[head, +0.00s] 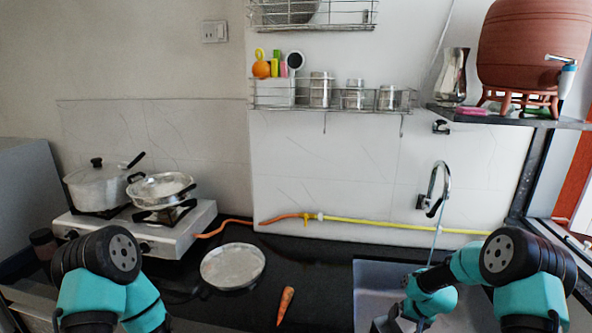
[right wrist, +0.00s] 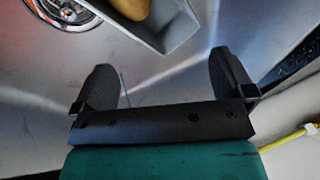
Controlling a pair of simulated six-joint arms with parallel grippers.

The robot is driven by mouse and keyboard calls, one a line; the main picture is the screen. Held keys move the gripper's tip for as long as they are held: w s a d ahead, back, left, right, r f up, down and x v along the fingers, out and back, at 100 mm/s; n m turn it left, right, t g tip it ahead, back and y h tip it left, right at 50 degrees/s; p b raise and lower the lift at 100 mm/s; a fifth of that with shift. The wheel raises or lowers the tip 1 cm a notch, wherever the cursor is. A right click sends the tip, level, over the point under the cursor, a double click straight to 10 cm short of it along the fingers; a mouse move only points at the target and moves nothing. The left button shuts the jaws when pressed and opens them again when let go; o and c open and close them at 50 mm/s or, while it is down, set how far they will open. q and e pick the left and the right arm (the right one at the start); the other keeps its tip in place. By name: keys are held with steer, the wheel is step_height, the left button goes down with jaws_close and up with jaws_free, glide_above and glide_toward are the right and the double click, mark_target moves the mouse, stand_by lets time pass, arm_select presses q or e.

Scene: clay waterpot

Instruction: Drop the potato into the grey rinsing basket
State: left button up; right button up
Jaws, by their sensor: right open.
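My right gripper (right wrist: 160,72) is open, with its two dark fingers spread apart and nothing between them, over the metal sink. It is low at the sink in the head view (head: 386,322). In the right wrist view, a tan, rounded thing that looks like the potato (right wrist: 128,14) shows at the top edge, partly cut off. Beside it is a grey, straight-edged wall, likely of the rinsing basket (right wrist: 178,28). I cannot tell if the potato lies inside it or beyond it. Neither shows clearly in the head view. My left arm shows, but its gripper does not.
The sink (head: 372,280) is set in the black counter. A carrot (head: 286,306) and a round metal pan (head: 233,266) lie left of it. The tap (head: 441,182) hangs over the sink. A stove (head: 140,235) with pots stands at the left.

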steer(key=v, duration=1.4)
